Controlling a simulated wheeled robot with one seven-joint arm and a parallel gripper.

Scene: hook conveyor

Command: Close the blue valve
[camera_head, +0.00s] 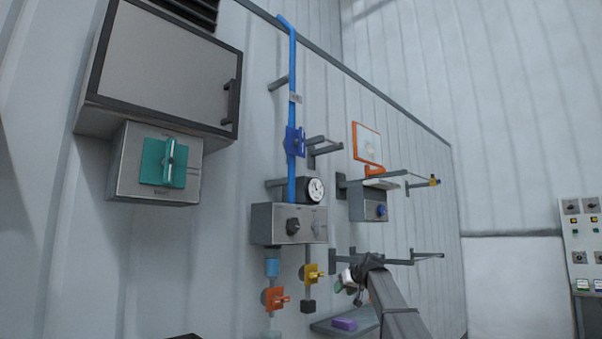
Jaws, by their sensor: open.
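The blue valve (297,142) sits on the upright blue pipe (292,80) fixed to the corrugated wall, above a grey control box. Its handle looks dark blue; at this size I cannot tell its exact angle. My gripper (347,284) is at the end of my arm, below and to the right of the valve, well apart from it. It is open, and I see nothing held in it. My wrist partly hides the fingers.
Below the valve are a gauge (311,189), a grey box with a knob (288,224), an orange valve (275,299) and a yellow valve (312,274). Wall brackets (385,257) jut out near my arm. A shelf holds a purple block (344,324). A cabinet (170,65) hangs left.

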